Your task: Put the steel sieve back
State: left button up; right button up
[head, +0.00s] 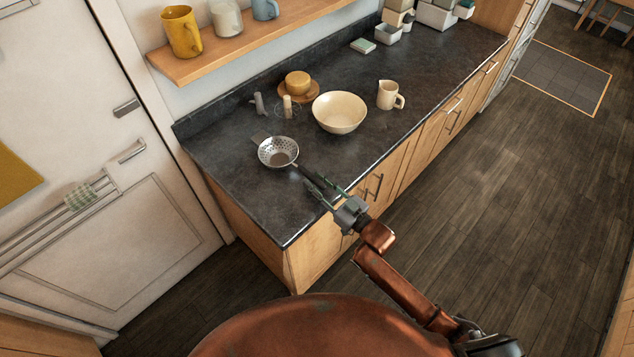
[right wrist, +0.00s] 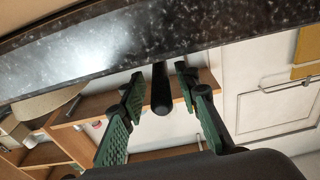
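The steel sieve (head: 278,152) lies on the dark countertop near its front left end. Its perforated bowl faces up and its dark handle points toward the counter's front edge. My right gripper (head: 322,190) is at the handle end, over the front edge of the counter. In the right wrist view the black handle (right wrist: 161,92) runs between the two green finger pads of the right gripper (right wrist: 159,82). A gap shows on each side of the handle, so the gripper is open around it. My left gripper is not in view.
A cream bowl (head: 339,112) and a cream jug (head: 388,96) stand right of the sieve. Two small shakers (head: 288,107) and a yellow dish on a wooden board (head: 298,86) are behind. A wooden shelf (head: 215,62) with mugs hangs above. The counter's left end is clear.

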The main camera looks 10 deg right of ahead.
jog(key=shift+d+r, duration=0.1)
jog(key=v, duration=1.2)
jog(key=w+d+f+m+g+h, duration=0.1)
jog(key=d+f+h, duration=0.15)
jog(key=f, duration=0.55)
jog(key=d+f+m+h, duration=0.1)
jog(key=d+f+h, duration=0.1)
jog(key=d+f, duration=0.35)
jog(key=s+d+f+m+g+h, duration=0.1)
jog(key=s+d+f+g+h, duration=0.2)
jog(key=f, duration=0.7)
jog(key=s+d+f+m, duration=0.1)
jog(key=s+d+f, duration=0.3)
jog(key=f, duration=0.6)
jog(key=s+d+f+g+h, duration=0.25)
jog(key=s+f, duration=0.25)
jog(key=f, duration=0.5)
jog(key=s+d+f+m+g+h, duration=0.1)
jog(key=s+f+g, duration=0.1)
jog(key=s+f, duration=0.6)
jog(key=s+d+f+g, duration=0.1)
jog(key=s+f+g, duration=0.1)
jog(key=s+f, duration=0.65)
jog(key=s+a+f+g, duration=0.1)
jog(key=s+f+g, duration=0.1)
jog(key=s, duration=0.8)
jog(key=s+a+f+g, duration=0.1)
jog(key=s+g, duration=0.1)
jog(key=s, duration=0.9)
jog(key=shift+a+f+m, duration=0.4)
